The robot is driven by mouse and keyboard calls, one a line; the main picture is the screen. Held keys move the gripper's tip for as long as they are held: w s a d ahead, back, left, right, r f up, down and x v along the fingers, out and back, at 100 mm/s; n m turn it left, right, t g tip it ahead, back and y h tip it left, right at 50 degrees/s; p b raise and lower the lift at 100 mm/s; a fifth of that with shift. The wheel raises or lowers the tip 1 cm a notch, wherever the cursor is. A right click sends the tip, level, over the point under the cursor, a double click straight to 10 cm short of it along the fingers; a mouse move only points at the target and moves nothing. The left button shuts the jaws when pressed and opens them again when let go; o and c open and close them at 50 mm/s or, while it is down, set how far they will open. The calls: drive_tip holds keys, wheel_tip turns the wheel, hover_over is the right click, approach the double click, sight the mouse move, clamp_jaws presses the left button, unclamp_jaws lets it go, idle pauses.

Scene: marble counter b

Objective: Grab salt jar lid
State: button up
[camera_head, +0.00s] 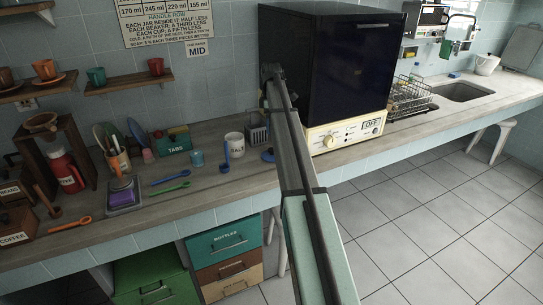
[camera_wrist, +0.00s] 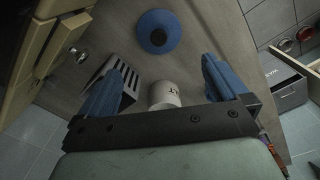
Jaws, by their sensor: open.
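The blue round lid (camera_wrist: 158,32) lies flat on the counter in the wrist view, with a darker round middle. In the head view my arm hides the gripper's fingers.
A slotted metal caddy (camera_head: 256,130) stands behind the lid and appears beside my left finger in the wrist view (camera_wrist: 122,76). A large black oven with a cream panel (camera_head: 345,135) stands right.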

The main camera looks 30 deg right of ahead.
sight(271, 149)
wheel_tip(271, 149, down, 14)
drive_tip(key=shift+w+d+r, duration=0.1)
drive_tip(key=c, duration=1)
drive_tip(key=shift+s, duration=0.2)
drive_tip(key=c, duration=0.8)
